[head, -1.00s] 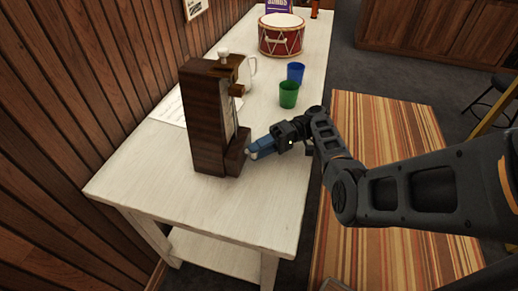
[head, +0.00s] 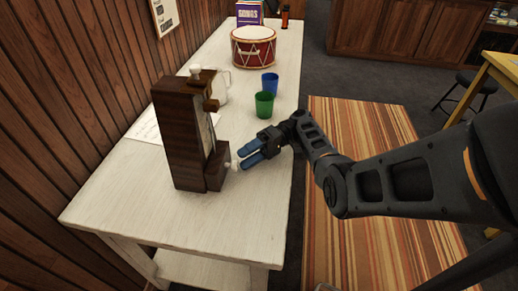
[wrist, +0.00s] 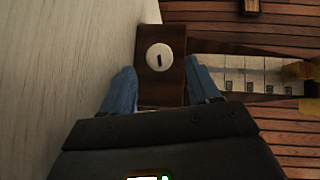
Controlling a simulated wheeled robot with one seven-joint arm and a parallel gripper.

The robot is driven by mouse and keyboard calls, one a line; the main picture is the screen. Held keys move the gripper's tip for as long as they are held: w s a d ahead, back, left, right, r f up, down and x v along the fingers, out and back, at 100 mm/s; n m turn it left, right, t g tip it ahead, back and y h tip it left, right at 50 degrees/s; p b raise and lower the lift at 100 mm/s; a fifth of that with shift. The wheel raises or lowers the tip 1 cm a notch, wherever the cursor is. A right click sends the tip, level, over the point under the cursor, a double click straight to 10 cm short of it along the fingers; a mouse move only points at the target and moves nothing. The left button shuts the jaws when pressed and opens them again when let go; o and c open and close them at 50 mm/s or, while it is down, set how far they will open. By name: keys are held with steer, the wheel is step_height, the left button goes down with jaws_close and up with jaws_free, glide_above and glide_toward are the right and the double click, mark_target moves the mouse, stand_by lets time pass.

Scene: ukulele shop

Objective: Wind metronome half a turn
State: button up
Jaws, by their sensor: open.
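The dark wood metronome (head: 180,140) stands upright near the front end of the white bench, with a light scale strip and brass-coloured parts on its face. Its small pale winding knob (head: 233,165) sticks out from the low base block on the right. In the wrist view the round knob (wrist: 160,57) shows face-on with a dark, nearly upright mark. My gripper (head: 244,157) is at the knob's right, blue fingers pointing at it. In the wrist view my gripper (wrist: 161,82) is open, one finger on each side of the knob's line. I cannot tell whether they touch it.
The white bench (head: 130,205) runs away along a wood-panelled wall. Green (head: 264,105) and blue (head: 270,83) cups stand beyond my gripper, then a red drum (head: 254,48). A striped rug covers the floor at right.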

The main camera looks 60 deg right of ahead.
steer(key=shift+v, duration=2.3)
